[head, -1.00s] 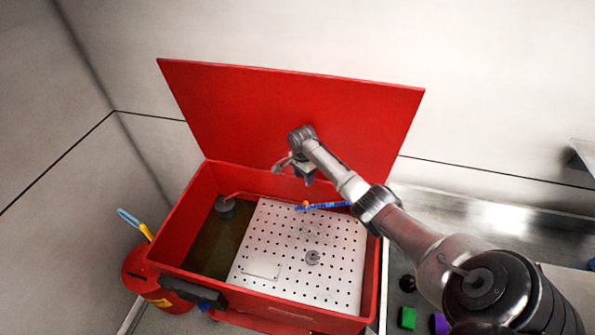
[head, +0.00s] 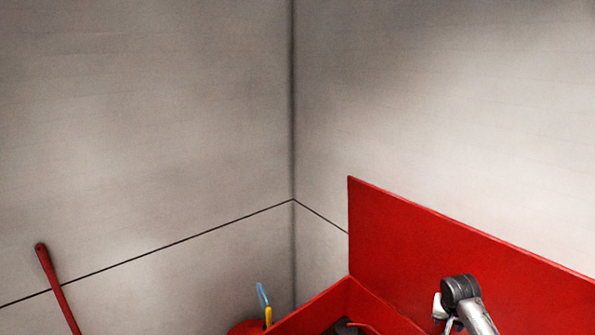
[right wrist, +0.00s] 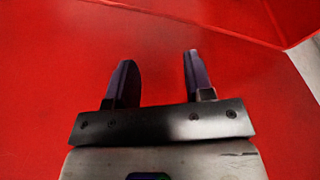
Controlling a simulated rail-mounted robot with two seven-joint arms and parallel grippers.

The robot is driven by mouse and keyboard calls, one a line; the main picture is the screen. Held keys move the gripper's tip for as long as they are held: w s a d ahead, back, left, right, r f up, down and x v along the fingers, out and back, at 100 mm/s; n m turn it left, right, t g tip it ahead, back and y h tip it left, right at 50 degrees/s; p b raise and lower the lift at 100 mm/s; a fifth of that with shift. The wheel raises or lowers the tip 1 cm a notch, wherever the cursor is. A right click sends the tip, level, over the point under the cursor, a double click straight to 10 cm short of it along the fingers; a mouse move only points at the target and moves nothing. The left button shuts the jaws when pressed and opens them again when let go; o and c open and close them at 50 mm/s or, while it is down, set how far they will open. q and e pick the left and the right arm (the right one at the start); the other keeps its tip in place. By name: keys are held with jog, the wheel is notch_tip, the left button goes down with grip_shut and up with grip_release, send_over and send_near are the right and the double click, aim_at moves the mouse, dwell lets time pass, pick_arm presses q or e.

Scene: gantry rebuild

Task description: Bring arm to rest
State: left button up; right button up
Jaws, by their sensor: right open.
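My right arm comes in at the lower right of the head view. Its gripper (head: 452,326) hangs in front of the raised red lid (head: 440,245) of a red tub and is partly cut off by the bottom edge. In the right wrist view the right gripper (right wrist: 160,80) is open, its two dark fingers well apart with nothing between them. Red surface fills most of the view behind the fingers. My left arm and gripper are not in view.
The red tub's wall (head: 318,308) and a dark piece with a red hose (head: 358,327) show at the bottom edge. A red container (head: 246,327) with yellow and blue handles (head: 264,300) stands left of it. A red pole (head: 56,285) is at far left. Bare walls fill the rest.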

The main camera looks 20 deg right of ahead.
jog(key=w+a+r+n+t+h, duration=0.2)
jog(key=w+a+r+n+t, duration=0.25)
jog(key=a+r+n, duration=0.45)
jog(key=s+a+r+n+t+p, duration=0.1)
jog(key=s+a+r+p, duration=0.15)
jog(key=a, duration=0.55)
jog(key=s+a+r+n+t+p, duration=0.1)
jog(key=s+a+r+t, duration=0.1)
jog(key=s+a, duration=0.35)
jog(key=s+a+f+n+y+p, duration=0.1)
jog(key=s+a+f+y+p, duration=0.2)
jog(key=s+a, duration=0.85)
jog(key=s+a+f+g+y+p, duration=0.1)
jog(key=s+a+f+g+p, duration=0.1)
jog(key=s, duration=0.6)
jog(key=s+a+f+g+p, duration=0.2)
jog(key=s+f+g, duration=0.1)
jog(key=s, duration=0.5)
jog(key=shift+s+a+f+y, duration=0.25)
jog(key=shift+a+f+y, duration=0.15)
jog(key=shift+f, duration=0.35)
